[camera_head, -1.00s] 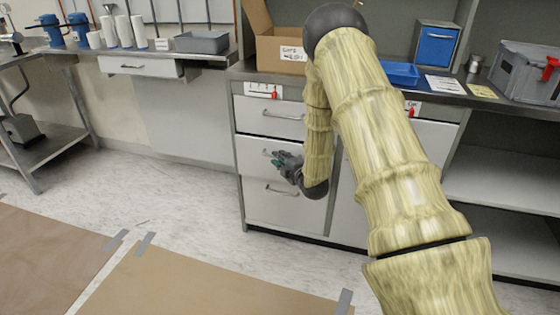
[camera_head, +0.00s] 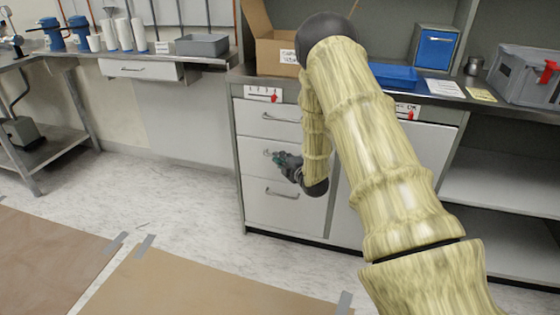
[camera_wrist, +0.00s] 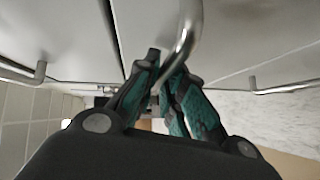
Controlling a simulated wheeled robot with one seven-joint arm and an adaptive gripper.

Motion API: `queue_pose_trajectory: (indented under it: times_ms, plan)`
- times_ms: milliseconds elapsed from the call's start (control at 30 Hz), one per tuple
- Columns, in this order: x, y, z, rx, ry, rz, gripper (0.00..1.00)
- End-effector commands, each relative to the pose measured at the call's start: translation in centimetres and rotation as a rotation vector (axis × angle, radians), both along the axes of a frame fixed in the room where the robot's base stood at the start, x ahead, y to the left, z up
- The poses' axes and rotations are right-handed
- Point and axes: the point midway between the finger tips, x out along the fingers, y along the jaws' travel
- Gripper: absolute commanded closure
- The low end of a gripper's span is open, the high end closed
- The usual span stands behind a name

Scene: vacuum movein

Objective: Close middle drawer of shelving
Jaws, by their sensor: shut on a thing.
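The shelving (camera_head: 237,165) is a grey-framed cabinet with three stacked white drawers. The middle drawer (camera_head: 251,161) lies between the top drawer (camera_head: 255,117) and the bottom drawer (camera_head: 262,210). Its front looks about level with the other two; a small gap cannot be ruled out. My gripper (camera_head: 277,157) is at the middle drawer's handle. In the wrist view, my gripper's teal-padded fingers (camera_wrist: 165,97) are closed around the curved metal handle (camera_wrist: 182,42). My fingers and wrist hide part of the handle and drawer front.
A worktop above the drawers bears a cardboard box (camera_head: 275,51), a blue tray (camera_head: 394,75) and a grey crate (camera_head: 522,75). A side bench (camera_head: 140,62) stands at left. The floor before the drawers is clear, with brown sheets (camera_head: 210,283) nearer.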

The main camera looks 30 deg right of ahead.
Motion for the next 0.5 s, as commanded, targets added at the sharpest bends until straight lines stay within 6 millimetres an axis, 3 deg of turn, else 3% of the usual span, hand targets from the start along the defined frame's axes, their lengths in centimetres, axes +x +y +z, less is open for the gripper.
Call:
queue_pose_trajectory:
  times_ms: [267,300,500]
  plan:
    - [0.28,-0.41,0.09,-0.001,-0.002,-0.004,1.00]
    - [0.28,-0.44,0.11,-0.001,-0.002,-0.005,0.82]
    - [0.28,-0.41,0.11,-0.001,-0.002,-0.004,0.81]
